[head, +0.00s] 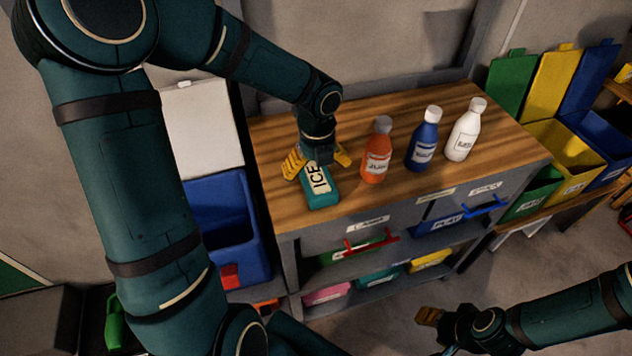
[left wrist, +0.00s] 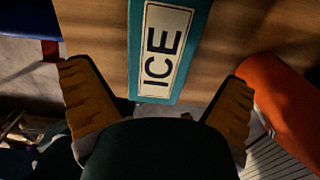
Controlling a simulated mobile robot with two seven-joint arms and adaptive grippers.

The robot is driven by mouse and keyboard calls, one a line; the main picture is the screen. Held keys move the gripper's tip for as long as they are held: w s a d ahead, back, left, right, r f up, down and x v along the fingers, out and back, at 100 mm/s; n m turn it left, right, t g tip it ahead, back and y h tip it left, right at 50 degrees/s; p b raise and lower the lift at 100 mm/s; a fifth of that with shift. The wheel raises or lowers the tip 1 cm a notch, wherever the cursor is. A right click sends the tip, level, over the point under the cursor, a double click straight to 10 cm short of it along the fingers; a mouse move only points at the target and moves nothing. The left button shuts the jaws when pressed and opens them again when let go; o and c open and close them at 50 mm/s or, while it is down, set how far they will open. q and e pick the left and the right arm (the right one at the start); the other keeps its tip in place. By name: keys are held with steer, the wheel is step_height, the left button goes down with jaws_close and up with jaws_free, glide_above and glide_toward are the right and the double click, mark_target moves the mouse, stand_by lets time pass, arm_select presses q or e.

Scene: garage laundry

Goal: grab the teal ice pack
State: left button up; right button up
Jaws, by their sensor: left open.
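The teal ice pack (head: 322,194) lies on the wooden top of the cabinet, near its front left, with a white label reading ICE. My left gripper (head: 318,164) is open above it, its yellow fingers spread to either side of the pack. In the left wrist view the ice pack (left wrist: 164,50) lies ahead between the two fingers (left wrist: 162,108), with a gap on each side. The far end of the pack is outside that view. My right gripper (head: 430,316) is low at the right, away from the cabinet; its finger opening is unclear.
An orange bottle (head: 376,152) stands close to the right of the pack and shows in the left wrist view (left wrist: 282,108). A blue bottle (head: 422,142) and a white bottle (head: 465,132) stand farther right. A blue bin (head: 225,225) is left of the cabinet (head: 290,222).

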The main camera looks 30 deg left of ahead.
mark_target(316, 175)
arm_select(q)
steer(key=f, duration=0.2)
steer(key=f+b, duration=0.1)
steer(key=shift+w+a+f, duration=0.15)
steer(key=shift+a+f, duration=0.05)
steer(key=shift+f, duration=0.15)
steer(key=c, duration=1.3)
steer(key=shift+r, duration=0.2)
